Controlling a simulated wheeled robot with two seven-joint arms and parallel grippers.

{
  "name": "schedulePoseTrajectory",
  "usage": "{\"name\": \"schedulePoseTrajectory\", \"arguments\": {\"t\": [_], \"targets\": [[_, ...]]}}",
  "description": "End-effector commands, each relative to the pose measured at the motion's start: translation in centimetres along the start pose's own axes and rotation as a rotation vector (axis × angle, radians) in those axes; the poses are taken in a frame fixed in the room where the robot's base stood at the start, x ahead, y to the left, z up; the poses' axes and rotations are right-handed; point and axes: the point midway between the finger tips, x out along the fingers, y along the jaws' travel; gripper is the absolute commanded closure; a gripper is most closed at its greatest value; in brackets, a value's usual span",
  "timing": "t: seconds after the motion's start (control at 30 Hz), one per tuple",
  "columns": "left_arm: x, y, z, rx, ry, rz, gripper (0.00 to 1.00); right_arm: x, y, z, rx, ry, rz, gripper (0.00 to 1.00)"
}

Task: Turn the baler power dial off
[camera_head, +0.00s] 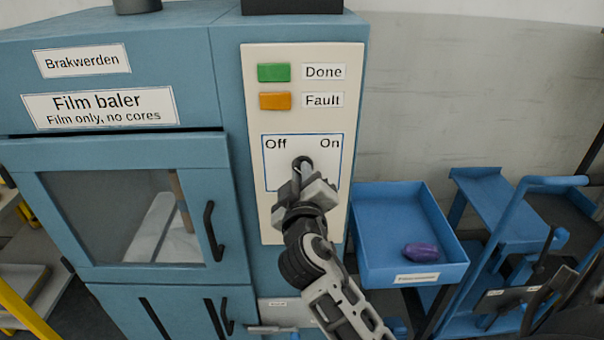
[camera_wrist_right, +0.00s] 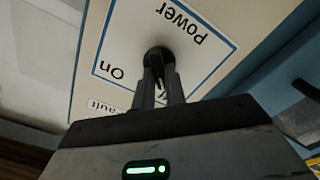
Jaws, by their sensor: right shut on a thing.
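The baler's power dial (camera_head: 302,163) is a dark round knob on the cream control panel (camera_head: 262,220), inside a blue-outlined box marked Off at left and On at right. In the head view my right gripper (camera_head: 304,176) covers most of the dial. In the right wrist view the dial (camera_wrist_right: 158,56) is black, and my right gripper (camera_wrist_right: 160,80) has its two fingers closed on it. The dial's pointer is hidden, so I cannot tell which mark it faces. My left gripper is not in view.
A green Done lamp (camera_head: 274,72) and an orange Fault lamp (camera_head: 275,101) sit above the dial. The baler door (camera_head: 120,160) with a black handle is at left. A blue tray (camera_head: 385,215) holding a purple object (camera_head: 421,252) and a blue cart (camera_head: 500,205) stand at right.

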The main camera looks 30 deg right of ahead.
Motion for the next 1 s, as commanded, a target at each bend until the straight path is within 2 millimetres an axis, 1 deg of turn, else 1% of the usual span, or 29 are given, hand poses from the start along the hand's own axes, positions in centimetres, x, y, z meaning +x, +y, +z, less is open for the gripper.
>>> {"name": "schedulePoseTrajectory", "arguments": {"t": [0.2, 0.57, 0.6, 0.67, 0.7, 1.0], "targets": [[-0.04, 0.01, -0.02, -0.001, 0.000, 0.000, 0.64, 0.02, -0.04, 0.14, -0.034, -0.004, 0.000, 1.00], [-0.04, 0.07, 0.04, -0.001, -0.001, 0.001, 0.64, 0.02, -0.04, 0.16, -0.039, -0.004, 0.000, 1.00], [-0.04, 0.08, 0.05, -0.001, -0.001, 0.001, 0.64, 0.02, -0.04, 0.16, -0.039, -0.004, 0.000, 0.85], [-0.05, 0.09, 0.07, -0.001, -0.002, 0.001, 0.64, 0.02, -0.04, 0.15, -0.039, -0.004, 0.000, 0.68], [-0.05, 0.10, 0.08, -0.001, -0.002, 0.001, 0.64, 0.02, -0.04, 0.14, -0.038, -0.003, 0.000, 0.65], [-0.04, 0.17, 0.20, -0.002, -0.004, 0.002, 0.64, -0.11, -0.11, 0.01, -0.035, -0.001, 0.000, 0.65]]}}
